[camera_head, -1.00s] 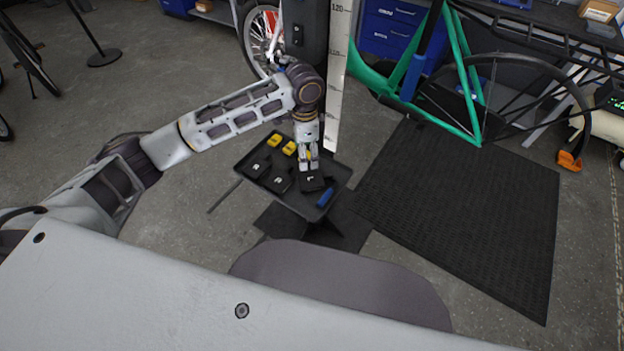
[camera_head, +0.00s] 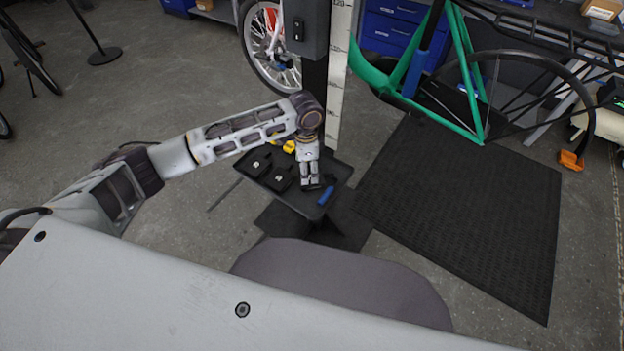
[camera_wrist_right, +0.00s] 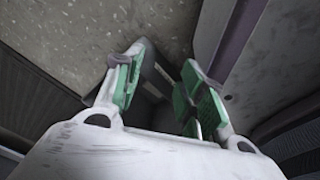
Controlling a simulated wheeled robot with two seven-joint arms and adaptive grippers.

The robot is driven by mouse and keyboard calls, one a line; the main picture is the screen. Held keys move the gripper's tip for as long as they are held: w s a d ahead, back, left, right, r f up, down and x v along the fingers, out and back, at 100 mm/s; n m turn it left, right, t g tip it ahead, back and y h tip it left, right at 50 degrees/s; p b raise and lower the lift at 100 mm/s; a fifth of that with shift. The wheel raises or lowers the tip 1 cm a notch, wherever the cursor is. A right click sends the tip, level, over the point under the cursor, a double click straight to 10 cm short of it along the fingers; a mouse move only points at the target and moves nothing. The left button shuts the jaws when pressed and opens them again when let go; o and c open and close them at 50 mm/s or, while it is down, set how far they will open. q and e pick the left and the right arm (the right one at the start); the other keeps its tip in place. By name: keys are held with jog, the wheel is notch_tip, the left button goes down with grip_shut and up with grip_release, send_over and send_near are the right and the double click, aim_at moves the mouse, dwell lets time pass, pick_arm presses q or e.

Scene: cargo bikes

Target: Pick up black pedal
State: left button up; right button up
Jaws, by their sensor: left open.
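A black tray (camera_head: 343,172) stands in the middle of the head view. Two black pedals lie on it, the left one (camera_head: 258,163) and the middle one (camera_head: 281,179). The black pedal seen earlier at the tray's right is now mostly hidden by my left gripper (camera_head: 311,184). That gripper points down over this pedal's spot, with its fingers open. I cannot tell whether they touch the pedal. My right gripper (camera_wrist_right: 157,88) has green finger pads, set apart, with nothing visible between them.
Yellow pedals (camera_head: 289,147) lie at the tray's far side, partly hidden by my left arm. A blue object (camera_head: 326,196) lies on the tray beside my left gripper. A post with a white ruler (camera_head: 337,85) rises behind. A dark mat (camera_head: 465,210) lies to the right.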

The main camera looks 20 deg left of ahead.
pick_arm(q)
jog(key=shift+f, duration=0.15)
pick_arm(e)
jog(key=shift+s, duration=0.2)
pick_arm(q)
jog(key=shift+f, duration=0.55)
notch_tip(320, 180, down, 3)
jog(key=shift+s+r+b, duration=0.1)
jog(key=shift+b, duration=0.2)
jog(key=shift+f, duration=0.6)
pick_arm(e)
jog(key=shift+w+a, duration=0.4)
jog(key=shift+w, duration=0.45)
jog(key=shift+s, duration=0.3)
pick_arm(q)
jog(key=c, duration=1)
jog(key=shift+r, duration=0.2)
pick_arm(e)
jog(key=shift+w, duration=0.1)
